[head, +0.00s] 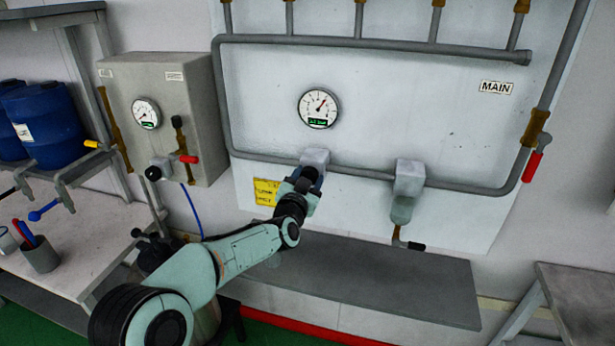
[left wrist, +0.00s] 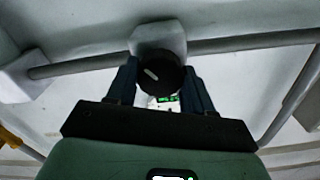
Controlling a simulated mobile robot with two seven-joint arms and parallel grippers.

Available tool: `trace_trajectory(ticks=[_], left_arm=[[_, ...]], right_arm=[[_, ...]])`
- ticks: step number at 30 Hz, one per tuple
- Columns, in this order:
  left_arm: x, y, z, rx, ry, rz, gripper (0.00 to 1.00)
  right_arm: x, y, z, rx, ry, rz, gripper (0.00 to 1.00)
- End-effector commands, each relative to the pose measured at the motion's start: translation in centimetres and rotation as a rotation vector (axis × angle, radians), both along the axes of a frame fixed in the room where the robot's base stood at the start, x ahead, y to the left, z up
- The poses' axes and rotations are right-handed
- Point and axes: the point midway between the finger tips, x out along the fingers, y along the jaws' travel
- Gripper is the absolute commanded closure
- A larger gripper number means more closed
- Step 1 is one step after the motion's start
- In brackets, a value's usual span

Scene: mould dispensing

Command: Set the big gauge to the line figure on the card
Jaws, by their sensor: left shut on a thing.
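My left gripper (head: 308,178) reaches up to this block. In the left wrist view, its fingers are on either side of a black knob (left wrist: 158,74) with a pale mark, and they are shut on it. A yellow card (head: 266,192) is on the panel left of the gripper, its writing unreadable. My right gripper is out of view.
A second block (head: 408,178) with a grey bowl hangs on the pipe to the right. A red-handled valve (head: 533,165) is near the MAIN label (head: 496,87). A grey box (head: 160,110) with a smaller gauge (head: 146,113) is at left. A grey shelf (head: 390,285) runs below.

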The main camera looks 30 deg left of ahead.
Motion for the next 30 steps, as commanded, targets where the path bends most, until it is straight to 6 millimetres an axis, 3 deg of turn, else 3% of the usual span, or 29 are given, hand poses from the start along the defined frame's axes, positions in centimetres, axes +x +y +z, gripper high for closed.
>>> trace_trajectory(ticks=[9, 23, 24, 26, 30], left_arm=[[0.02, -0.06, 0.12, 0.108, 0.023, 0.000, 0.79], [0.01, -0.03, 0.09, 0.122, 0.026, 0.000, 0.79], [0.01, -0.03, 0.09, 0.122, 0.026, 0.000, 0.45], [0.01, -0.03, 0.09, 0.122, 0.026, 0.000, 0.26], [0.01, -0.02, 0.07, 0.121, 0.027, 0.000, 0.24]], right_arm=[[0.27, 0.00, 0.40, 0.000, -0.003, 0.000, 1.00], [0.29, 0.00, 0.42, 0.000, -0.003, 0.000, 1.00], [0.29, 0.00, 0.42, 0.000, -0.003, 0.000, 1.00], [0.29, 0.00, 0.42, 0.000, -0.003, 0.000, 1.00], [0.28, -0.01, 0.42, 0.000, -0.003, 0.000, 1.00]])
